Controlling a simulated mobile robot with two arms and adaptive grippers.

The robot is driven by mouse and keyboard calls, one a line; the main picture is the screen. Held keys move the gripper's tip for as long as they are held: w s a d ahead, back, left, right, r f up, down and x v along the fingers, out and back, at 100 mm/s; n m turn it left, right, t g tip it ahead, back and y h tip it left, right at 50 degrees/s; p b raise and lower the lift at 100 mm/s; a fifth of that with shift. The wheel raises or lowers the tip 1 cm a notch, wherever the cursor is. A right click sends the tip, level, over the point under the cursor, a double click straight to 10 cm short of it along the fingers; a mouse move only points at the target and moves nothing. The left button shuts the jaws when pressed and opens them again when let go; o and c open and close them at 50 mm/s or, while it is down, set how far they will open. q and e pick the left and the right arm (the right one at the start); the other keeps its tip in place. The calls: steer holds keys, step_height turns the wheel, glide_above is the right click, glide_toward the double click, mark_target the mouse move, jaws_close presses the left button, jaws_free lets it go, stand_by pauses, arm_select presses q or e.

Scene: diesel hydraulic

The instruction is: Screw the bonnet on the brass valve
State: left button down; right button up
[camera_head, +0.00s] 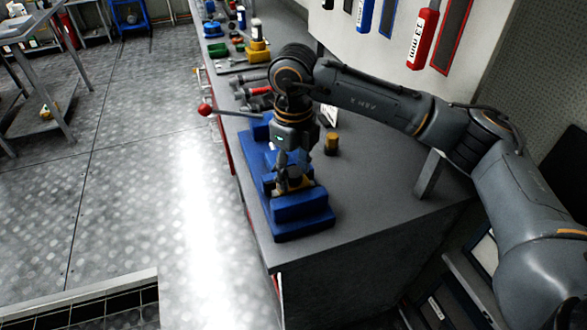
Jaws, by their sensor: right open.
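A blue vise (303,209) is fixed near the front corner of the grey workbench. Brass-coloured metal of the valve (295,186) shows between its jaws, mostly hidden by my gripper. My right gripper (292,172) points straight down over the vise, its fingers open around or just above the valve; I cannot tell whether they touch it. A small brass-coloured cylinder (332,143) stands upright on the bench, right of the gripper; I cannot tell whether it is the bonnet. My left gripper is not in view.
The vise handle with a red ball (205,109) sticks out past the bench's left edge. Tools with red-and-black handles (257,92) and a yellow-based item (257,50) lie farther back. A panel with a red screwdriver-like tool (424,35) rises behind.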

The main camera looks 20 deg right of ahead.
steer(key=n, duration=0.4)
steer(key=shift+n, duration=0.3)
steer(key=n, duration=0.5)
steer(key=c, duration=0.9)
steer(key=m, duration=1.9)
